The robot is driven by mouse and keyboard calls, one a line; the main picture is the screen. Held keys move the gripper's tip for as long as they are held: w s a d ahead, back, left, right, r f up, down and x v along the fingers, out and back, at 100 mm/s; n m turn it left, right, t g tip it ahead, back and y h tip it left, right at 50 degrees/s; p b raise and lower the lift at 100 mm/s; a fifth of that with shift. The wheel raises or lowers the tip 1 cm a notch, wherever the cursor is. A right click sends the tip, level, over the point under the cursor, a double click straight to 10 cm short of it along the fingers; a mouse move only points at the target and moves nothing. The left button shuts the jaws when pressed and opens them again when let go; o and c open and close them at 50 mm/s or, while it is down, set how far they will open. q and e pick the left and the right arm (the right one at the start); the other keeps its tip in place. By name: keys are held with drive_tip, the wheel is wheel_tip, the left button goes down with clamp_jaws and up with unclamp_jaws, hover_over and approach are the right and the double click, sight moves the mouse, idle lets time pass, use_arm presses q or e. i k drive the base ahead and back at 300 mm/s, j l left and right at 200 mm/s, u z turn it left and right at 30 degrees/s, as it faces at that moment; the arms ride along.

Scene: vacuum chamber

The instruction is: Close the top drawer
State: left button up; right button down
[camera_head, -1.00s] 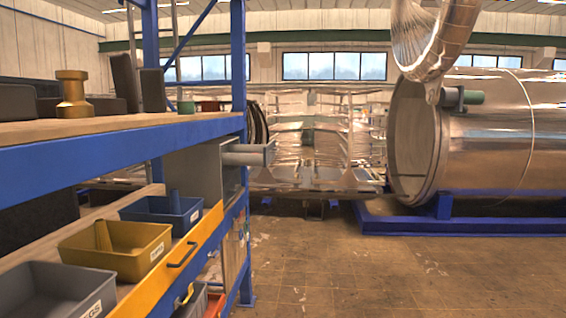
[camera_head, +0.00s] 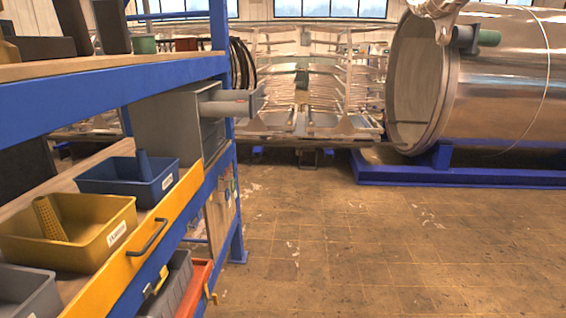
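A drawer front, a long yellow board (camera_head: 190,205), runs along the left rack at mid height. A dark bar handle (camera_head: 148,237) is fixed on its face. Behind the board sit a blue bin (camera_head: 125,182), a yellow bin (camera_head: 65,228) and a grey bin (camera_head: 22,292), the last cut off by the frame. I cannot tell from this angle how far the drawer is pulled out. Neither of my grippers shows.
The blue rack (camera_head: 110,97) fills the left side. A grey box (camera_head: 175,125) with a protruding cylinder stands on it. A grey bin (camera_head: 170,287) and an orange bin (camera_head: 197,285) show lower down. A large metal chamber (camera_head: 480,85) stands right; the floor (camera_head: 330,250) between is clear.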

sight(213, 104)
drive_tip(key=i, duration=1.6)
